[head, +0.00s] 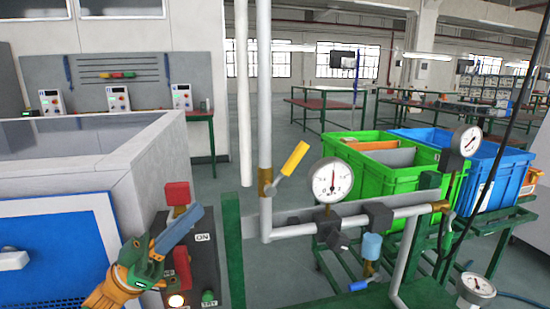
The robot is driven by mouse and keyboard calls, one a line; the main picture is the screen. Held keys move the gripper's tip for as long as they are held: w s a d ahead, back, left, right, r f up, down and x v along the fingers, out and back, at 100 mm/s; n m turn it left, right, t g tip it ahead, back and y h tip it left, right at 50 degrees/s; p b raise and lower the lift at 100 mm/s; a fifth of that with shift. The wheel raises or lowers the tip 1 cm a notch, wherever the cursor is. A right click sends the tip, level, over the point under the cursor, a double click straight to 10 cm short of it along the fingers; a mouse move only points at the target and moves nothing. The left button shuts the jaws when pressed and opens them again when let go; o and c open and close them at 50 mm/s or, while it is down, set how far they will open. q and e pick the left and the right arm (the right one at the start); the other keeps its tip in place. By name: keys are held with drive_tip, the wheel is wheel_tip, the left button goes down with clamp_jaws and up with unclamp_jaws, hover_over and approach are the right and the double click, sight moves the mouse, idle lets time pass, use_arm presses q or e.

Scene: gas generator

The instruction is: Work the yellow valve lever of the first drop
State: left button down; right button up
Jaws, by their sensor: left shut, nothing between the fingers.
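The yellow valve lever (294,158) sits on a brass valve (265,182) on the vertical grey pipe. It tilts up and to the right, away from the pipe. My left gripper (194,216), with an orange and green body and grey-blue fingers, is shut and empty. It shows left of and below the lever, in front of the control panel, clearly apart from the lever. Whether it touches the panel's red parts, I cannot tell. My right gripper is not in view.
The control panel (205,262) has red switches and a green button. A pressure gauge (332,180) stands right of the lever. A green post (232,250) rises between panel and pipe. Green (385,189) and blue (503,180) crates stand at right.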

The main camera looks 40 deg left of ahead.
sight(288, 167)
use_arm(q)
drive_tip(key=p+x, duration=0.4)
drive_tip(key=x, duration=1.1)
drive_tip(key=w+f, duration=0.1)
drive_tip(key=w+d+f, duration=0.1)
drive_tip(key=w, duration=0.1)
drive_tip(key=shift+d+f, duration=0.2)
